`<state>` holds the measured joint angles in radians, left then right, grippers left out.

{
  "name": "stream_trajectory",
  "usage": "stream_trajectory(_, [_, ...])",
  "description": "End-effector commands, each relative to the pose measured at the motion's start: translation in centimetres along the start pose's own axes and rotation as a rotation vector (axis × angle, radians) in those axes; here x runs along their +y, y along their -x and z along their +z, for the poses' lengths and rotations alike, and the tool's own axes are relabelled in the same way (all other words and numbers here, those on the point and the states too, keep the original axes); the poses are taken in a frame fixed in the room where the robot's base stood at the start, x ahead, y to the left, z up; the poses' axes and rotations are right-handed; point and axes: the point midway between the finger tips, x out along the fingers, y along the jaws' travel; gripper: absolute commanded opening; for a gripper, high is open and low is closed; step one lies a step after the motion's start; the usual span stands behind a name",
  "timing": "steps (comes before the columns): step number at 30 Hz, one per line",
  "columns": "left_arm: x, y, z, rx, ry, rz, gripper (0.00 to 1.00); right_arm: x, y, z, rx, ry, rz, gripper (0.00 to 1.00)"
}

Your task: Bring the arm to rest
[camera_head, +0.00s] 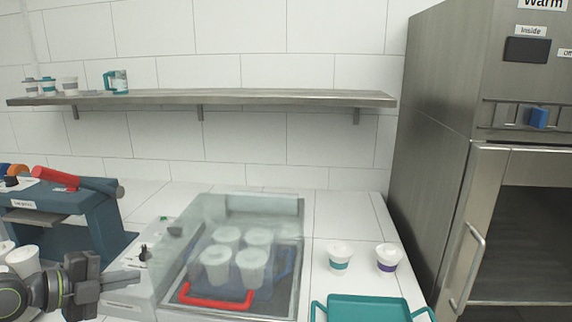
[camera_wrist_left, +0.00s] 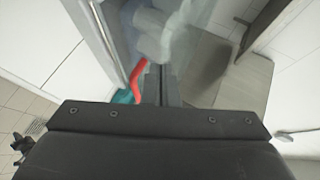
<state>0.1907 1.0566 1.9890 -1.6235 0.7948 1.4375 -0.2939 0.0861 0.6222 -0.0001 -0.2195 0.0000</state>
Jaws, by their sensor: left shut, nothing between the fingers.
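My left gripper (camera_head: 132,277) is at the lower left in the head view, its arm coming in from the left. It is shut and empty, in front of the glass-lidded cup machine (camera_head: 170,290). In the left wrist view the shut fingers (camera_wrist_left: 160,85) point towards the machine, and the red handle (camera_wrist_left: 137,75) shows just beside them. The handle also shows in the head view (camera_head: 215,302). Several white cups (camera_head: 228,238) stand inside the machine behind clear panels. My right gripper is not in view.
A teal tray (camera_head: 368,308) lies at the front right, with two cups (camera_head: 338,258) behind it. A blue machine (camera_head: 75,215) with a red lever stands at the left. A steel cabinet (camera_head: 430,130) stands at the right. A wall shelf (camera_head: 230,98) holds several cups and a jug.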

Motion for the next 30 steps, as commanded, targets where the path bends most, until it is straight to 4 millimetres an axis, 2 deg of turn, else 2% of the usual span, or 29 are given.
stream_trajectory(5, [-0.7,-0.6,-3.5,0.114,0.076,-0.241,0.0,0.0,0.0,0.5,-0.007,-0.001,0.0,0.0])
stream_trajectory(9, [-1.7,0.4,-5.1,0.136,0.203,-0.514,0.0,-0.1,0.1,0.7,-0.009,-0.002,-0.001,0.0])
stream_trajectory(13, [-1.7,2.2,-4.4,0.059,0.363,-0.744,0.0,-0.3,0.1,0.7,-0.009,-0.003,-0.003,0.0])
stream_trajectory(17, [0.3,4.4,-2.3,-0.104,0.554,-0.913,0.0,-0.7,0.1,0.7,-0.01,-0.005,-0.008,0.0])
stream_trajectory(20, [3.3,5.9,-0.4,-0.272,0.717,-0.986,0.0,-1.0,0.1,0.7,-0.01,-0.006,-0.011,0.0])
stream_trajectory(23, [7.7,7.1,1.0,-0.465,0.884,-0.997,0.0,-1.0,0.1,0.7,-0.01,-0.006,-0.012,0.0])
stream_trajectory(24, [9.7,7.5,1.4,-0.545,0.952,-0.984,0.0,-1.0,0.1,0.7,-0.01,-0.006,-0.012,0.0])
stream_trajectory(26, [13.0,8.0,1.5,-0.666,1.054,-0.944,0.0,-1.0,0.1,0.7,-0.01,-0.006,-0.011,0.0])
stream_trajectory(27, [15.3,8.3,1.3,-0.744,1.121,-0.905,0.0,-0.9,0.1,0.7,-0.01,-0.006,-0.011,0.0])
stream_trajectory(30, [21.1,8.9,-0.1,-0.925,1.282,-0.763,0.0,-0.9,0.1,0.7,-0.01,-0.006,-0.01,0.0])
